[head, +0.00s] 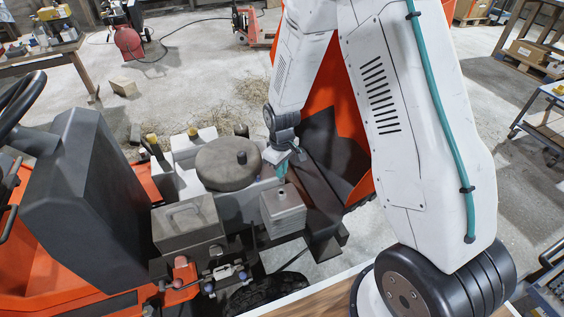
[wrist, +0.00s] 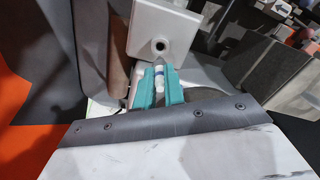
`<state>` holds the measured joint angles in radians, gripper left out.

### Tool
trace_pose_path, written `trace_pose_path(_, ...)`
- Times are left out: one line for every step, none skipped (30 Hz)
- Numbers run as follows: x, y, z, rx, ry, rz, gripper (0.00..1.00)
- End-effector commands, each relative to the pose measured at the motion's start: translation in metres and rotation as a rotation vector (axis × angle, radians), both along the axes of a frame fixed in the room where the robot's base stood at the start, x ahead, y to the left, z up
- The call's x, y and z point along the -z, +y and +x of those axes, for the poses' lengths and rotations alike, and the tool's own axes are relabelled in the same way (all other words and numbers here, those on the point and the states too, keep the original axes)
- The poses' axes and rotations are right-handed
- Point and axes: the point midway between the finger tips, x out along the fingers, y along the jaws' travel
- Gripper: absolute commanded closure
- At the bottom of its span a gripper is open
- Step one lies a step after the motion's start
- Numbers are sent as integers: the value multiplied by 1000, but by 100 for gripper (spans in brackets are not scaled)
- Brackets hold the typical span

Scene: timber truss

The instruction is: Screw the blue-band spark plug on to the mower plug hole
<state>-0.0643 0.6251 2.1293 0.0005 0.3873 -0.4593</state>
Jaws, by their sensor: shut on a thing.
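The spark plug (wrist: 158,78) is a small white piece with a blue band, seen in the wrist view. My gripper (wrist: 161,88) is shut on it with its two teal fingers, one on each side. The mower plug hole (wrist: 160,46) is a dark round opening in a pale block, just beyond the plug's far end. The plug appears in line with the hole and apart from it; the exact gap is hard to tell. In the head view my gripper (head: 282,170) is at the right side of the mower engine (head: 228,165), and the plug is too small to make out.
The orange mower has a black seat (head: 78,190) and a steering wheel (head: 20,100) at left. A grey box (head: 187,225) and a finned block (head: 284,210) stand close to my gripper. A dark panel (head: 325,150) lies right of the engine.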

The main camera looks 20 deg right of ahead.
Motion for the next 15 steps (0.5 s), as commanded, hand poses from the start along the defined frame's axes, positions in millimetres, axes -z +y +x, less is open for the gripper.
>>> trace_pose_path(6, 0, -1, 0, 2, 0, 100)
trace_pose_path(9, 0, 0, 0, 1, 0, 100)
trace_pose_path(13, 0, 0, 0, 1, 0, 100)
trace_pose_path(16, 0, -1, 0, 2, 0, 100)
trace_pose_path(19, 0, -1, 0, 2, 0, 100)
trace_pose_path(22, 0, 0, 0, 1, 0, 100)
trace_pose_path(25, 0, 0, 0, 1, 0, 100)
trace_pose_path(28, 0, 0, 0, 0, 0, 100)
trace_pose_path(31, 0, 0, 0, 1, 0, 100)
trace_pose_path(33, 0, 0, 0, 1, 0, 100)
trace_pose_path(35, 0, 0, 0, 1, 0, 100)
trace_pose_path(37, 0, 0, 0, 0, 0, 100)
trace_pose_path(39, 0, 0, 0, 0, 0, 100)
trace_pose_path(40, 0, 0, 0, 0, 0, 100)
trace_pose_path(42, 0, 0, 0, 0, 0, 100)
